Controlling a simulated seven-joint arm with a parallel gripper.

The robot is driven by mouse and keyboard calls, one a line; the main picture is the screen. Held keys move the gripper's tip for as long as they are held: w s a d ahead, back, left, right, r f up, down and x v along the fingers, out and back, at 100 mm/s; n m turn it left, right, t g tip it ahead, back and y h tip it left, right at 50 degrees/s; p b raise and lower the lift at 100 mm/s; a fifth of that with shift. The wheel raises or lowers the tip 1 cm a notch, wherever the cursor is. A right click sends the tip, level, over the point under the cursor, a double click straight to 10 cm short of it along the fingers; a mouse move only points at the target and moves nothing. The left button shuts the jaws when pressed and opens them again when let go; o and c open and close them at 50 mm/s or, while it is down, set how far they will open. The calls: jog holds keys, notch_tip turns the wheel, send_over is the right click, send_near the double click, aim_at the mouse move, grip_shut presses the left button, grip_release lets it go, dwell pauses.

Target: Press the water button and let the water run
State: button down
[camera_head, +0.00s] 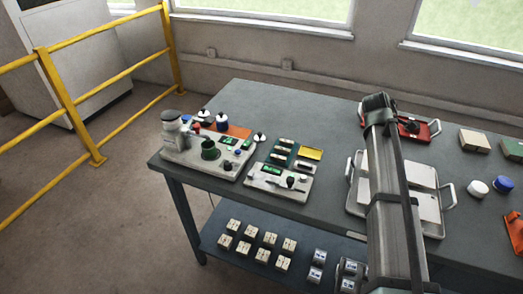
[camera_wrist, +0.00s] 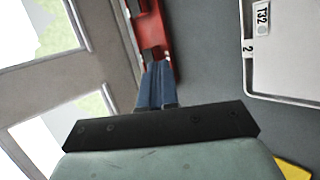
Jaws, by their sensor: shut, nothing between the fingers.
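A light control panel (camera_head: 185,160) stands at the left end of the table. It carries a grey cylinder (camera_head: 170,118), a dark green cup (camera_head: 209,150), a small green display and small knobs or buttons, including a blue one (camera_head: 238,153). A second panel (camera_head: 270,187) with a green display stands to its right. I cannot tell which control is the water button, and no running water shows. My gripper (camera_wrist: 158,70) is shut and empty in the wrist view, its fingers together near a red tray. My arm is far right of both panels in the head view; its fingertips cannot be made out there.
A red tray (camera_wrist: 152,28) lies at the back of the table and a white tray (camera_wrist: 250,75) with labelled tiles in front. White and blue round caps (camera_head: 478,187) lie at right. The lower shelf holds several small blocks (camera_head: 270,238). A yellow railing (camera_head: 65,90) stands left.

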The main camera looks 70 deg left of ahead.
jog(key=s+a+n, duration=0.1)
jog(key=s+a, duration=0.3)
jog(key=s, duration=0.4)
jog(key=s+a+r+n, duration=0.1)
jog(key=s+a, duration=0.3)
jog(key=s, duration=0.4)
jog(key=s+a+n, duration=0.2)
jog(key=s+a, duration=0.2)
jog(key=s, duration=0.3)
notch_tip(320, 180, up, 2)
jog(key=n+g, duration=0.1)
jog(key=n, duration=0.2)
send_over(236, 153)
jog(key=shift+f, duration=4.4)
jog(key=shift+f, duration=0.9)
jog(key=shift+r, duration=0.9)
jog(key=shift+r, duration=0.15)
